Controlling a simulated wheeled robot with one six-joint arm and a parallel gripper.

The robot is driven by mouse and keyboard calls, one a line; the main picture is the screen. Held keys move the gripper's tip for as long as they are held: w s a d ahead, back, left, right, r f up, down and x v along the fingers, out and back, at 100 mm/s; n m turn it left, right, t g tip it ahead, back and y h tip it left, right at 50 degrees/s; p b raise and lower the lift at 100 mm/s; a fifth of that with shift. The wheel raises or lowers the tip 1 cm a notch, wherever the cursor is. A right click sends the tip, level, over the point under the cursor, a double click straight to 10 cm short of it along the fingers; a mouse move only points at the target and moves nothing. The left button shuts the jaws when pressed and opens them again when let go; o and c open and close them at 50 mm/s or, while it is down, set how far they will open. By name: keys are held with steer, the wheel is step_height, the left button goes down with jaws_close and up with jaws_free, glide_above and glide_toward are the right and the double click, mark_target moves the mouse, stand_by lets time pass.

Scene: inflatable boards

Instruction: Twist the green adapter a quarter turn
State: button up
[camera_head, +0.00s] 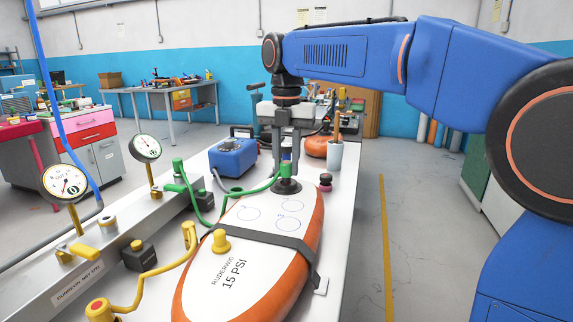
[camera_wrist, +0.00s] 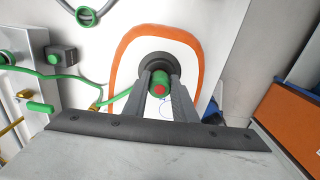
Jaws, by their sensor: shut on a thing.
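The green adapter (camera_head: 285,169) stands upright at the black valve (camera_head: 286,187) on the far end of the white and orange board (camera_head: 248,255). My gripper (camera_head: 285,160) comes straight down from above and is shut on the adapter. In the wrist view the green adapter (camera_wrist: 160,82) with its red top sits between the two grey fingers (camera_wrist: 160,85), over the round black valve (camera_wrist: 155,60). A green hose (camera_head: 240,191) runs from the adapter to the left. The fingers hide part of the adapter's sides.
A black strap (camera_head: 262,238) crosses the board, with a yellow fitting (camera_head: 221,241) beside it. Yellow hose (camera_head: 155,271), two gauges (camera_head: 145,148) and a blue box (camera_head: 233,157) stand left. A dark red knob (camera_head: 325,182) and a pencil cup (camera_head: 335,154) stand right.

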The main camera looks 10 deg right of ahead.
mark_target(286, 162)
steer(key=shift+r, duration=1.5)
steer(key=shift+r, duration=0.15)
steer(key=shift+r, duration=1.85)
